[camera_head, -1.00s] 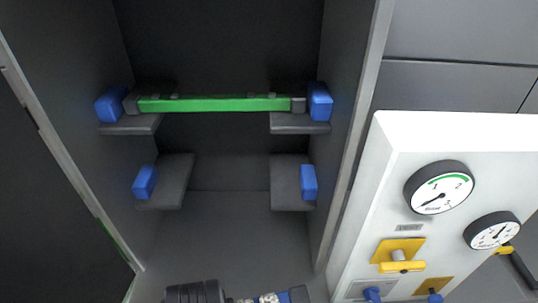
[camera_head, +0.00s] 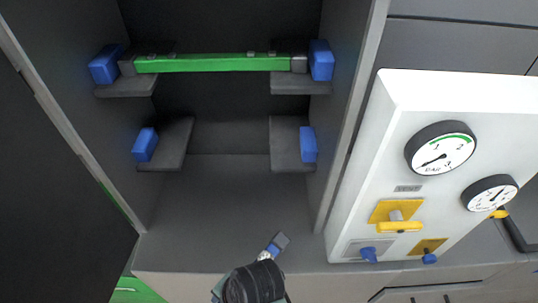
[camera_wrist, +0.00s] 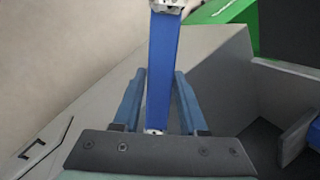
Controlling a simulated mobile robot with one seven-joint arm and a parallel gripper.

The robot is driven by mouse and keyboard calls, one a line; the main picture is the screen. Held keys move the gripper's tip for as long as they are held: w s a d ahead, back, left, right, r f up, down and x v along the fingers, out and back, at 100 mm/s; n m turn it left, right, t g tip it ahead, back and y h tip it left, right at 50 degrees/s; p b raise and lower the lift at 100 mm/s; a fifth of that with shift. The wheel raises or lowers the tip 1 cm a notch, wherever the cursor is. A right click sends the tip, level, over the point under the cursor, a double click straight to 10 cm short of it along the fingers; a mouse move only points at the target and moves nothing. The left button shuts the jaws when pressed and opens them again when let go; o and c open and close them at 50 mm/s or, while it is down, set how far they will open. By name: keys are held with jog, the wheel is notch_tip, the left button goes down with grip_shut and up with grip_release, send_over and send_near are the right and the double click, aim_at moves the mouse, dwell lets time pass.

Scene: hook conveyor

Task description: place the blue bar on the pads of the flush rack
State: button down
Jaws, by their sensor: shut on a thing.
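My gripper (camera_wrist: 158,88) is shut on the blue bar (camera_wrist: 162,60); its two blue fingers stand on either side of the bar in the wrist view. In the head view a short part of the bar (camera_head: 273,250) shows past my dark wrist, below the cabinet's shelves. Inside the cabinet, the lower left pad (camera_head: 172,145) and lower right pad (camera_head: 285,145) are empty, each beside a blue block. I cannot tell which pads are the flush rack.
A green bar (camera_head: 210,63) with grey ends lies across the upper pads between two blue blocks. The cabinet's side walls (camera_head: 355,110) flank the opening. A white gauge panel (camera_head: 455,95) with yellow and blue handles stands at the right. The cabinet floor looks clear.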

jog(key=shift+s+d+f+n+g, duration=0.1)
jog(key=shift+d+f+n+g, duration=0.05)
jog(key=shift+d+f+n, duration=0.3)
jog(key=shift+s+d+f+n+g, duration=0.1)
jog(key=shift+d+f+n+g, duration=0.1)
jog(key=shift+d+n, duration=0.3)
jog(key=w+d+r+n+g, duration=0.1)
jog(key=w+d+r+n, duration=0.1)
jog(key=w+d+n, duration=0.3)
jog(key=shift+d+n+g, duration=0.35)
jog(key=shift+d, duration=0.7)
jog(key=shift+w, duration=0.1)
